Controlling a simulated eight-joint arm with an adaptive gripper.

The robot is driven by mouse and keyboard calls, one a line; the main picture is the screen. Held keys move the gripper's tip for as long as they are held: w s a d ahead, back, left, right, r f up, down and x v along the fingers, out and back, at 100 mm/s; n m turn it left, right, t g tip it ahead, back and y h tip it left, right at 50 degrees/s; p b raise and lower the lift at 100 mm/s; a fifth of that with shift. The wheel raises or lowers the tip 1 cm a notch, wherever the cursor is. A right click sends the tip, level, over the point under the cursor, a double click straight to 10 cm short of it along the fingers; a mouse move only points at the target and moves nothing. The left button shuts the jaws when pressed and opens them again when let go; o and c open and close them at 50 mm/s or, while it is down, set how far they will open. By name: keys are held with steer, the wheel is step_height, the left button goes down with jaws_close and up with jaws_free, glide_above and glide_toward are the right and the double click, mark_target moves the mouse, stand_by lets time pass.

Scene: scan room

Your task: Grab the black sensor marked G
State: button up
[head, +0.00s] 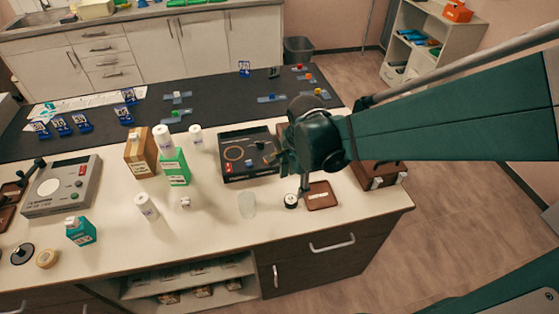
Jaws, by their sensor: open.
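A small black round piece with a pale top (290,202) stands on the white counter near its front edge, beside a brown square pad (321,195). It may be the black sensor, but no letter G is legible at this size. My gripper (302,183) is open, reaching in from the right, with its fingers just above and beside the black piece. I see no contact, and part of the gripper is hidden behind its own wrist. A black disc (22,254) lies at the far left of the counter.
A black tray device (248,172) lies behind and left of my gripper. White bottles (147,207), a green box (175,167) and a brown box (139,152) stand further left. A brown case (381,174) is close on the right.

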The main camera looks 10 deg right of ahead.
mark_target(290, 199)
steer(key=shift+w+a+f+m+g+p, duration=0.2)
steer(key=shift+f+m+p, duration=0.2)
steer(key=shift+m, duration=0.15)
steer(key=shift+w+a+f+m+g+p, duration=0.1)
steer(key=shift+w+f+m+g+p, duration=0.15)
steer(key=shift+m+p, duration=0.25)
steer(key=shift+a+f+m+g+p, duration=0.2)
steer(key=shift+f+m+g+p, duration=0.2)
steer(key=shift+f+m, duration=0.55)
steer(key=shift+f, duration=1.2)
steer(key=shift+w+f+b, duration=0.1)
steer(key=shift+f+b, duration=0.8)
steer(key=shift+f, duration=1.7)
steer(key=c, duration=1)
